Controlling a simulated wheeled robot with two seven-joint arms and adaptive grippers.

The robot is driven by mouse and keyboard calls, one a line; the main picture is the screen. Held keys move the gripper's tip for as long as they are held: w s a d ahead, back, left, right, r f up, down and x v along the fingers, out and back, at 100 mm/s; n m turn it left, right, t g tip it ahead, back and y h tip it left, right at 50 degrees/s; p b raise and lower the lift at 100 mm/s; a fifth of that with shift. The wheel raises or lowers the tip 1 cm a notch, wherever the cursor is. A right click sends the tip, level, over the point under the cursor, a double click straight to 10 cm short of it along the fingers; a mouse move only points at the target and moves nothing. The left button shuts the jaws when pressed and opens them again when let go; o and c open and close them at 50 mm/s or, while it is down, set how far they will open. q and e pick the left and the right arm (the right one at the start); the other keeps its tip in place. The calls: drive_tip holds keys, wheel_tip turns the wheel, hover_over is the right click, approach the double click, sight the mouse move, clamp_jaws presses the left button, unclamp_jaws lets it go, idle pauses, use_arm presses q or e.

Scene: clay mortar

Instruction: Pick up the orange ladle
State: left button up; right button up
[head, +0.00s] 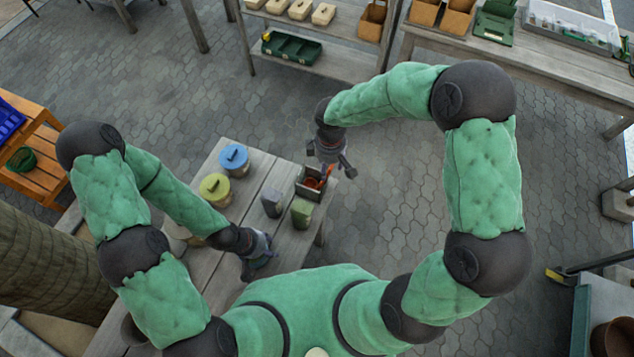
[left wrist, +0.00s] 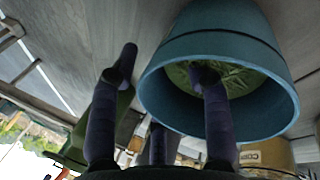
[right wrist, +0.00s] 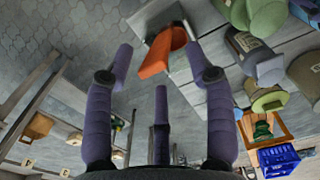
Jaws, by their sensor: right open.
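The orange ladle (head: 313,182) stands in a small grey open box (head: 304,194) near the table's right edge. In the right wrist view the orange ladle (right wrist: 160,52) shows its curved orange part between my fingertips, apart from both fingers. My right gripper (head: 332,168) is open and empty, just above and beside the box; its spread fingers also show in the right wrist view (right wrist: 160,55). My left gripper (head: 260,265) is low over the near part of the table, its fingers spread. In the left wrist view one finger overlaps the mouth of a teal pot (left wrist: 225,45); I cannot tell whether they touch.
A blue-lidded canister (head: 234,160), a yellow-green canister (head: 214,189), a dark grey container (head: 271,203) and a green container (head: 301,213) stand on the wooden table (head: 232,285) left of and near the box.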

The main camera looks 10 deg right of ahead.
drive_tip(key=f, duration=0.3)
drive_tip(key=shift+w+f, duration=0.15)
drive_tip(key=shift+w, duration=0.05)
drive_tip(key=shift+s, duration=0.1)
clamp_jaws()
wheel_tip(320, 180, up, 10)
drive_tip(key=shift+d+p, duration=0.1)
drive_tip(key=shift+p, duration=0.4)
drive_tip(key=c, duration=0.9)
unclamp_jaws()
drive_tip(key=shift+c, duration=0.2)
clamp_jaws()
